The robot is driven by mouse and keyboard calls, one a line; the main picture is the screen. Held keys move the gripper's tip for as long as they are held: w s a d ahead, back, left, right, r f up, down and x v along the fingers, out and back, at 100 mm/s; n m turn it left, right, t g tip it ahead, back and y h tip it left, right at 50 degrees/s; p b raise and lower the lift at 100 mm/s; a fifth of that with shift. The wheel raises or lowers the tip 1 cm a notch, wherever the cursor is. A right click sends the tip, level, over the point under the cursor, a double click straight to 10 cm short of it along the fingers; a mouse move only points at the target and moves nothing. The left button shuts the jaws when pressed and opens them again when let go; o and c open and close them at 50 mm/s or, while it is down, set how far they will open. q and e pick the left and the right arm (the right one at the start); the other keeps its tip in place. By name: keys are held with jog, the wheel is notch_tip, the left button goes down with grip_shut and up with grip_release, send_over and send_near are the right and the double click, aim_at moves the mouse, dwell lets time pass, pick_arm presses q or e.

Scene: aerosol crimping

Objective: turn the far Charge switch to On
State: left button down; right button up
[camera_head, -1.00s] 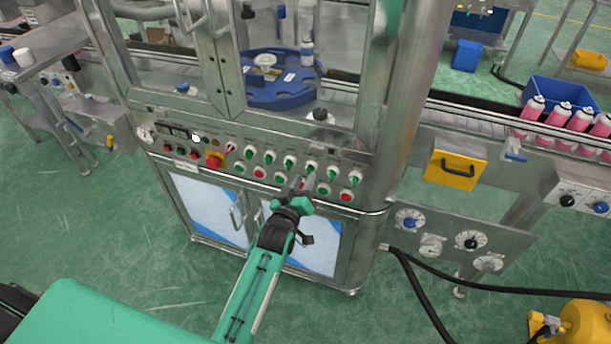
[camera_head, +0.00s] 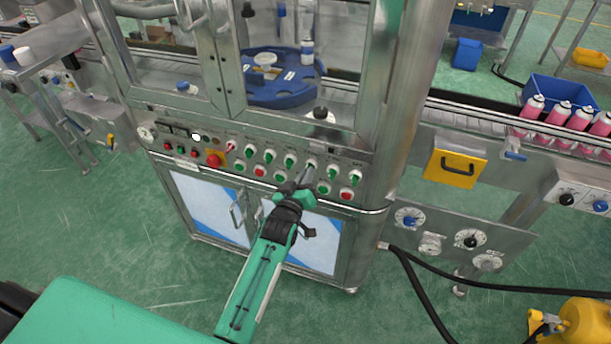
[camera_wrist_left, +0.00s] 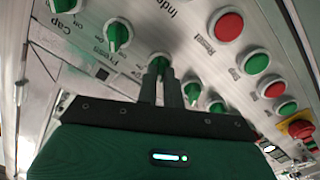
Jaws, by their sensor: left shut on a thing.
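A row of green rotary switches sits on the front panel (camera_head: 240,168) of the steel machine. My left gripper (camera_head: 309,170) reaches up to this row from below, at the fourth switch from the left. In the left wrist view its two narrow fingers (camera_wrist_left: 161,80) are shut on a green switch knob (camera_wrist_left: 158,57). The fingers cover much of this knob, and I cannot read its label or tell its exact setting. A neighbouring green switch (camera_wrist_left: 117,36) stands free, and one beyond it is labelled Cap (camera_wrist_left: 63,6). My right gripper is not in view.
Red and green push buttons (camera_head: 347,194) sit just below the switches, close to my left gripper. A red emergency stop (camera_head: 214,160) is further left on the panel. A steel rail (camera_head: 370,208) runs below the panel. Pink cans (camera_head: 556,115) stand on the conveyor at right.

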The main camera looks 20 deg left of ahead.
pick_arm(q)
jog(key=shift+d+m+p, duration=0.1)
jog(key=shift+m+p, duration=1.05)
jog(key=shift+m, duration=4.65)
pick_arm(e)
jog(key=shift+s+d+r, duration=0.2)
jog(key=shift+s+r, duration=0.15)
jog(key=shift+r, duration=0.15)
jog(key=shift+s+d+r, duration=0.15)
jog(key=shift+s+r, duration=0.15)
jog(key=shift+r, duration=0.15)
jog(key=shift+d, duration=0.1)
pick_arm(q)
jog(key=c, duration=1.5)
grip_release()
jog(key=shift+c, duration=0.2)
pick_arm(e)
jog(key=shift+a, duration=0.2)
